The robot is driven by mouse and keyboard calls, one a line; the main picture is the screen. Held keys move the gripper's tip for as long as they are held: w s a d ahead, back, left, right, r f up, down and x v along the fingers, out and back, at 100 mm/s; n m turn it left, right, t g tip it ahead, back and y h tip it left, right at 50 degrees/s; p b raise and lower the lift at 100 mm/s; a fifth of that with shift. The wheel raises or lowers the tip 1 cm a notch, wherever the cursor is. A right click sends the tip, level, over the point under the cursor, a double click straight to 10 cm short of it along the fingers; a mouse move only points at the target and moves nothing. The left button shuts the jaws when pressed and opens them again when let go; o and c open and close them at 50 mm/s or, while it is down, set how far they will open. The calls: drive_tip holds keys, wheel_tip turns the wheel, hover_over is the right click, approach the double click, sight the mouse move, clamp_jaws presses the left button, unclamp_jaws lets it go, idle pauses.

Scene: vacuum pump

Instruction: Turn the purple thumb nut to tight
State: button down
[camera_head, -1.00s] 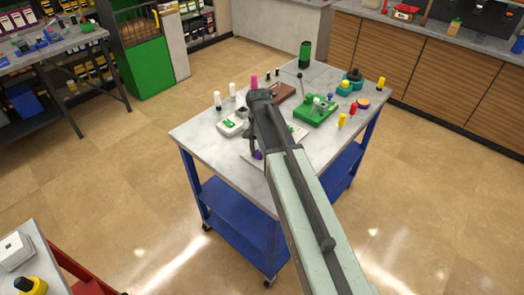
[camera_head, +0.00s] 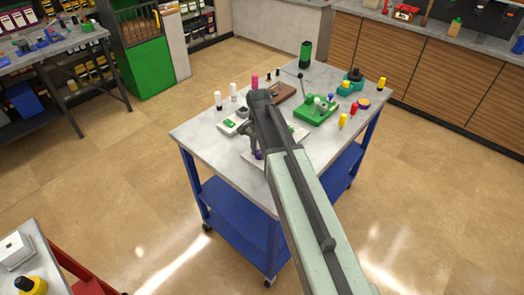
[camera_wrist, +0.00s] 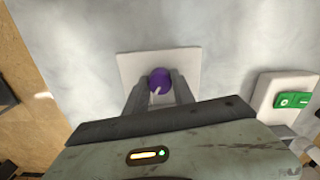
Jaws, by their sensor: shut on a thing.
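The purple thumb nut (camera_wrist: 159,79) sits on a square white plate (camera_wrist: 130,66) on the cart top. It is round with a pale mark on its lower part in the wrist view. In the head view a small part of the purple nut (camera_head: 258,154) shows below my gripper (camera_head: 254,146). My gripper (camera_wrist: 160,94) is shut on the nut, with one finger on each side of it. My arm hides part of the plate in the head view.
A white box with a green switch (camera_wrist: 292,100) stands right of the plate in the wrist view. The cart's grey top (camera_head: 205,131) also bears a green fixture (camera_head: 316,112), a brown block (camera_head: 283,94) and several coloured bottles. The cart's edge lies left of the plate in the wrist view.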

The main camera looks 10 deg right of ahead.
sight(259, 152)
drive_tip(key=shift+w, duration=0.15)
drive_tip(key=c, duration=1.1)
unclamp_jaws()
drive_tip(key=shift+d+f, duration=0.1)
drive_tip(key=shift+o, duration=0.2)
wheel_tip(259, 152, up, 8)
drive_tip(key=p, duration=0.8)
drive_tip(key=shift+f, duration=0.1)
